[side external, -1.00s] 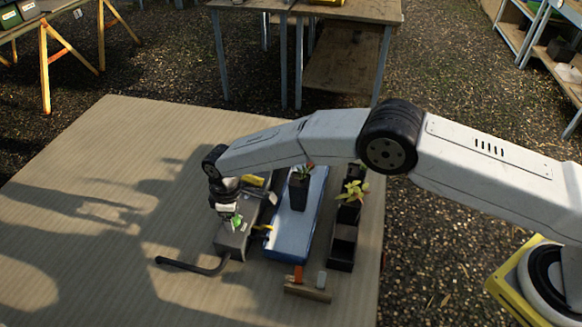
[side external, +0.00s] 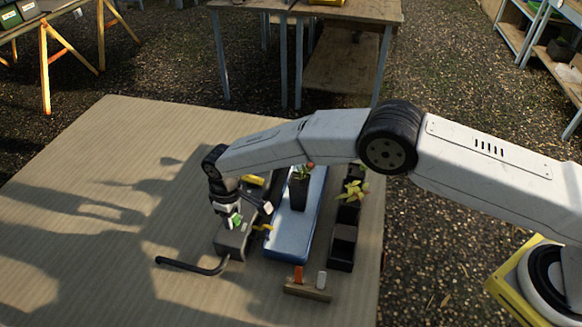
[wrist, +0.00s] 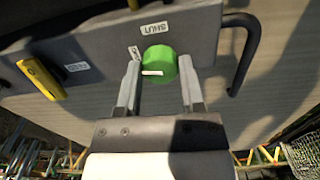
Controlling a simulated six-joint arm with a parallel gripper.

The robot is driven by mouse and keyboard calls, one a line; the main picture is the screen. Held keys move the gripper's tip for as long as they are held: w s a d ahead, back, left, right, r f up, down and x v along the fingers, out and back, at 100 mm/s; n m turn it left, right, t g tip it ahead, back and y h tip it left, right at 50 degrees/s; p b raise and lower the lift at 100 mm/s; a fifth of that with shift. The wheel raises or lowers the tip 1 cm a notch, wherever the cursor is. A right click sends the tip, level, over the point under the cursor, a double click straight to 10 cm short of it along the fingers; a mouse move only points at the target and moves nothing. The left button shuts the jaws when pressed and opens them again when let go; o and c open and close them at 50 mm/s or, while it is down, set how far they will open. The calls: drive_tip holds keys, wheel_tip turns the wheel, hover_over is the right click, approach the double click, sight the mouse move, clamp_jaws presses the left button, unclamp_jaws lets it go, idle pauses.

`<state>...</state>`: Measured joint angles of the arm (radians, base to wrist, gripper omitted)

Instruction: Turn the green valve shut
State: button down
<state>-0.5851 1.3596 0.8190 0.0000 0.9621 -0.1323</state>
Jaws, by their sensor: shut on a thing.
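The green valve (wrist: 160,60) is a round knob on a dark grey box (wrist: 105,45). In the wrist view a short white line on the knob runs left to right, on its left half. A label reading SHUT is upside down above the knob; a smaller label at its upper left is hard to read. My gripper (wrist: 160,82) is shut on the valve, one finger on each side. In the side view my gripper (side external: 230,213) is over the grey box (side external: 232,240), with some green of the valve showing.
A black bent pipe (side external: 190,266) leaves the box's near end. A yellow handle (wrist: 40,78) is also on the box. A blue case (side external: 290,240) carrying a potted plant (side external: 299,190) and a black tray (side external: 343,248) stand to the right. The table's left is clear.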

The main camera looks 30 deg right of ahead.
drive_tip(key=m, duration=1.1)
drive_tip(key=shift+m, duration=2)
drive_tip(key=shift+s, duration=0.1)
drive_tip(key=shift+c, duration=1.1)
unclamp_jaws()
drive_tip(key=shift+r, duration=3.9)
